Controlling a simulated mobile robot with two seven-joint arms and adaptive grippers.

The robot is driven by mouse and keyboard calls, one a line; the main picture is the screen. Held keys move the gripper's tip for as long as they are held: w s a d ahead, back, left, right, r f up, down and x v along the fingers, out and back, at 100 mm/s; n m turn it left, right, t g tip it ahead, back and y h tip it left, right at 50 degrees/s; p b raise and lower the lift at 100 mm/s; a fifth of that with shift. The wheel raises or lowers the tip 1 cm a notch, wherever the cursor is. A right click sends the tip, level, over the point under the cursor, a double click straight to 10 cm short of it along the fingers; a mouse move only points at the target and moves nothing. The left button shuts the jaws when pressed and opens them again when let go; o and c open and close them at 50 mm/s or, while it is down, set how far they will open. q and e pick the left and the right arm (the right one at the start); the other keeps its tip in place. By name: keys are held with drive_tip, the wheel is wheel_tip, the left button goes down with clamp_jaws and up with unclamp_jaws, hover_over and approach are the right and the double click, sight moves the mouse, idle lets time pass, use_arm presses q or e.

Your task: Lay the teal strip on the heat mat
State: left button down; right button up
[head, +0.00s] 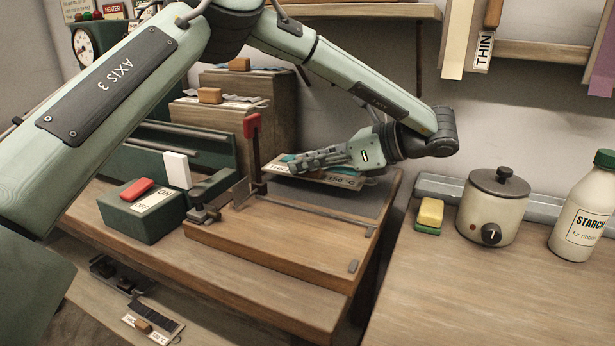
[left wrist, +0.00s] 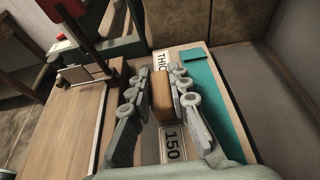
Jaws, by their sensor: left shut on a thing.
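My left gripper (head: 298,163) is at the back of the wooden bench, above a dark grey mat (head: 345,203). In the left wrist view its fingers are shut on a tan block (left wrist: 162,95) on a pale card marked THICK and 150. The teal strip (left wrist: 218,95) runs lengthwise along the right side of this card, outside the fingers. My right gripper is not in view.
A red-handled lever (head: 252,128) stands at the mat's left, near a green switch box (head: 148,222). Wooden steps (head: 232,117) with more cards rise behind. A pot (head: 488,210), sponge (head: 430,214) and starch bottle (head: 585,215) stand right. The bench's front wood (head: 275,255) is clear.

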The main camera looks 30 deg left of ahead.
sight(313, 176)
use_arm(q)
wheel_tip(313, 176, down, 3)
drive_tip(key=shift+f, duration=0.15)
drive_tip(key=c, duration=1.4)
unclamp_jaws()
drive_tip(key=shift+c, duration=0.2)
drive_tip(key=v, duration=1.2)
